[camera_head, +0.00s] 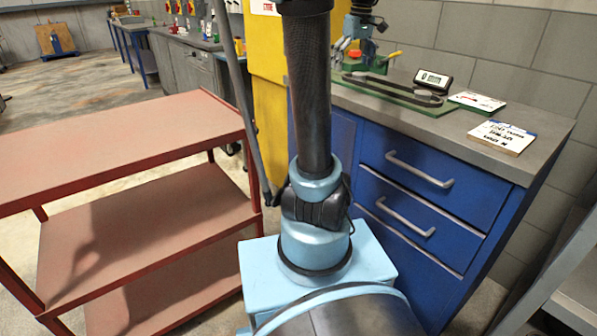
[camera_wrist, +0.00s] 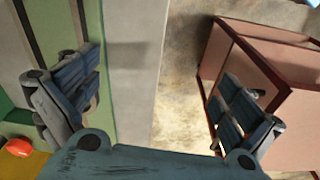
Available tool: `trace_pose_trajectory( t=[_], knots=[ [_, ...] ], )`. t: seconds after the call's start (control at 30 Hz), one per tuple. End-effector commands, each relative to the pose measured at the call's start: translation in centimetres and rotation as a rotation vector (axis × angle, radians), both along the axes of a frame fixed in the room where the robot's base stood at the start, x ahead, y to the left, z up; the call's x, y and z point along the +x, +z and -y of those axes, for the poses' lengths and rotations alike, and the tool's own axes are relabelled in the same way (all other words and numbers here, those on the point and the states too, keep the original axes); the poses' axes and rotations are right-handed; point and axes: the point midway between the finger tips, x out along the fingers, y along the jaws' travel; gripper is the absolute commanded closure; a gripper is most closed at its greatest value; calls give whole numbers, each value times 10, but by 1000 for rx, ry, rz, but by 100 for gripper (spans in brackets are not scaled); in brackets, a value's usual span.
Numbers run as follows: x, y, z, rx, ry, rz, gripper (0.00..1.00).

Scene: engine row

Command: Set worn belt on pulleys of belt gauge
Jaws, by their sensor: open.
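The belt gauge, with its green base (camera_head: 437,109) and a small display (camera_head: 433,80), lies on the grey bench top. A long dark belt-like loop (camera_head: 395,88) stretches along the base. I cannot tell from here whether it sits around the pulleys or is part of the gauge. In the wrist view, dark strips (camera_wrist: 85,18) run over the green surface at the left. My gripper (camera_head: 347,46) is at the far left end of the gauge. In the wrist view my gripper (camera_wrist: 160,92) is open and empty, left finger over the green base, right finger beyond the bench edge.
Near the gripper is a red part (camera_head: 354,54), with a yellow handle (camera_head: 391,55) beside it. A white card (camera_head: 477,101) and a labelled block (camera_head: 502,137) lie at the right of the bench. A red shelf cart (camera_head: 110,140) stands left; a yellow column (camera_head: 266,110) stands behind my arm.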

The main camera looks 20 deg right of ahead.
Motion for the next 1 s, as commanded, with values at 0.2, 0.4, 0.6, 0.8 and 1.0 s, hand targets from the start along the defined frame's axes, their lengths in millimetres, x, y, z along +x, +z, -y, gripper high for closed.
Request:
trace_pose_trajectory(
  t=[0.2,0.4,0.6,0.8,1.0],
  knots=[
    [-38,-46,-87,-6,-53,10,0],
    [-80,-95,-148,-7,-110,25,0],
    [-128,-153,-194,-3,-164,45,0],
    [-172,-213,-224,7,-216,65,0],
    [-196,-249,-234,16,-250,77,0]
  ],
)
